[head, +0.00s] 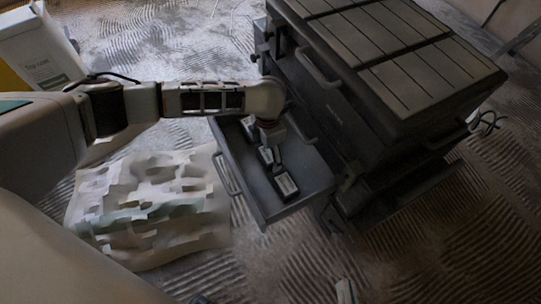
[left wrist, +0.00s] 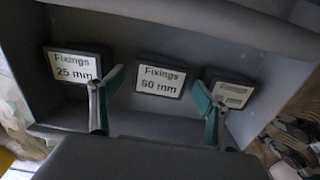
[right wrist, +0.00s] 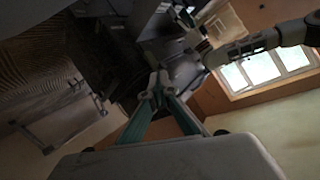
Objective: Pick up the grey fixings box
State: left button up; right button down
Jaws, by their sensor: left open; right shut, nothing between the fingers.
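Three dark grey boxes with white labels lie in a row in an open drawer (head: 262,207). In the left wrist view they are the "Fixings 25 mm" box (left wrist: 74,66), a middle "Fixings" box (left wrist: 160,80) that seems to read 50 or 60 mm, and a third box (left wrist: 231,95) whose label is blurred and partly behind a finger. One box (head: 286,185) shows clearly in the head view. My left gripper (head: 268,150) is open above the drawer, its fingers (left wrist: 155,88) either side of the middle box in the picture. My right gripper (right wrist: 160,80) is shut and empty, away from the boxes.
The drawer belongs to a dark tool cabinet (head: 400,60) with a slatted top. A crumpled pale sheet (head: 150,210) lies on the ridged floor left of the drawer. A white container (head: 40,50) stands at the far left. A window (right wrist: 265,68) shows in the right wrist view.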

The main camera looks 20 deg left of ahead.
pick_arm(q)
notch_tip(320, 180, down, 2)
jog(key=shift+w+r, duration=0.1)
jog(key=shift+r, duration=0.1)
jog(key=c, duration=1.4)
